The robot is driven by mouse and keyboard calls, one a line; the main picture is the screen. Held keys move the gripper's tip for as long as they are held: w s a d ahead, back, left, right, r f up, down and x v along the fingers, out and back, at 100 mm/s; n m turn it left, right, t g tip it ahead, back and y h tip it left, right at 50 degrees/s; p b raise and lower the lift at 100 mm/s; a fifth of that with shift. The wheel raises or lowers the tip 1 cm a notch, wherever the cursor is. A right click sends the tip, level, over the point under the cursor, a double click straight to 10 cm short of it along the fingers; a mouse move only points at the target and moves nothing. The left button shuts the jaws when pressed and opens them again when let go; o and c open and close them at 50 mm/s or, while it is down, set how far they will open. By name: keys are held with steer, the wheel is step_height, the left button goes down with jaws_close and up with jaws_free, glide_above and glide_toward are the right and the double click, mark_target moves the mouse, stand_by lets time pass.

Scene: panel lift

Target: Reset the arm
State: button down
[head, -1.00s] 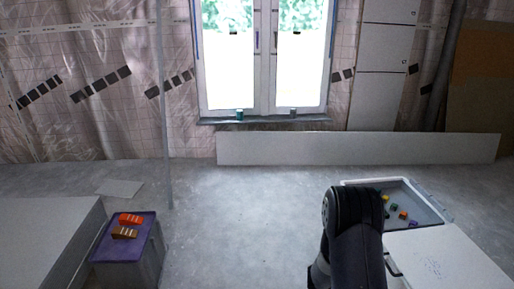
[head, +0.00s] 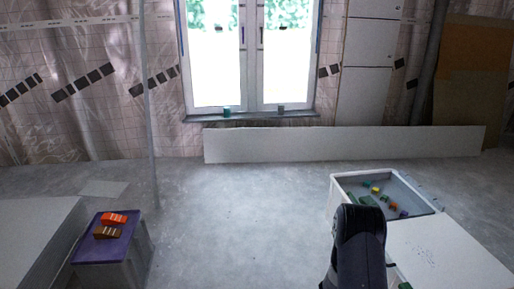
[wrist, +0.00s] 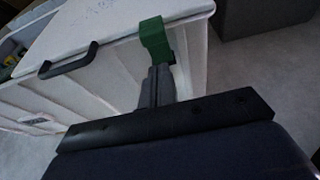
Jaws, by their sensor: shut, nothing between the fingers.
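My arm (head: 358,240) rises at the lower right of the head view, in front of the white box; my gripper is hidden there. In the wrist view my gripper (wrist: 158,82) is shut and empty, its narrow fingers pressed together. A green piece (wrist: 154,38) shows just beyond the fingertips, at the edge of the white box (wrist: 115,30). I cannot tell if the fingers touch it. A dark handle (wrist: 68,60) is on the box's side, to the left of my gripper.
The white box's open compartment (head: 408,207) holds several small coloured blocks. A purple-topped crate (head: 100,255) at the lower left carries an orange and a brown piece. A long white panel (head: 340,145) stands below the window. The middle floor is clear.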

steer(key=a+f+h+b, duration=0.3)
steer(key=f+h+b, duration=0.1)
steer(key=f+b, duration=0.1)
steer(key=shift+a+f+t+h, duration=0.3)
steer(key=shift+f+h, duration=0.1)
steer(key=shift+f, duration=0.2)
steer(key=shift+s, duration=0.1)
stand_by(0.4)
